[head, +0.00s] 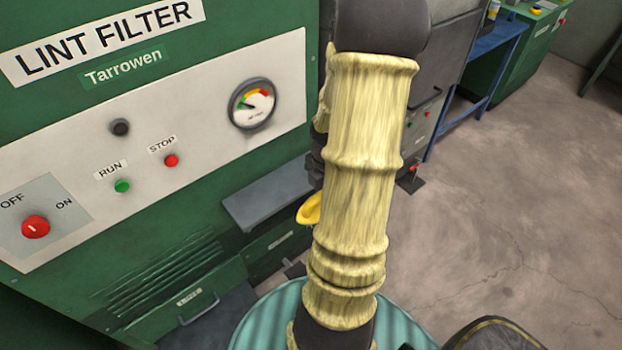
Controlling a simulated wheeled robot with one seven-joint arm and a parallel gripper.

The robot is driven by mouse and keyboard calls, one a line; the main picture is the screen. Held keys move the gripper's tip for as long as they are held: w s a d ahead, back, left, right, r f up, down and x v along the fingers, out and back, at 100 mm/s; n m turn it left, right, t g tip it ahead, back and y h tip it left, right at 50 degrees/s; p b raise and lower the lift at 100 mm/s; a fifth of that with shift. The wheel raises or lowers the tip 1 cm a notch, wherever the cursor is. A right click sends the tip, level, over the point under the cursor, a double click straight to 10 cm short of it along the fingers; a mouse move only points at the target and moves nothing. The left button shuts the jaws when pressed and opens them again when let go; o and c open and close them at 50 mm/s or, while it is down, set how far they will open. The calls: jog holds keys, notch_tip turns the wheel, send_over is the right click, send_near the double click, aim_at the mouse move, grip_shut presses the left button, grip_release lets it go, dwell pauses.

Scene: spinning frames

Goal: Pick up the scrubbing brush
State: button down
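A small yellow piece (309,208), likely the scrubbing brush, shows at the left edge of my arm, in front of the green machine. Its right part is hidden behind my arm, and its lower edge looks slightly rough. A dark part of my arm's end (315,160) shows just above it, mostly covered by my cream-coloured arm links. The fingertips are hidden, so I cannot tell whether they touch or hold the yellow piece.
The green lint filter machine (60,120) fills the left. A grey ledge (268,196) juts from it beside the yellow piece. A ribbed teal round thing (262,318) stands below my arm. A blue table (492,42) is at the back right. The concrete floor (520,190) is clear at right.

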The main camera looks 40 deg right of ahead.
jog(key=shift+s, duration=0.5)
jog(key=c, duration=1.8)
grip_release()
jog(key=shift+c, duration=1.4)
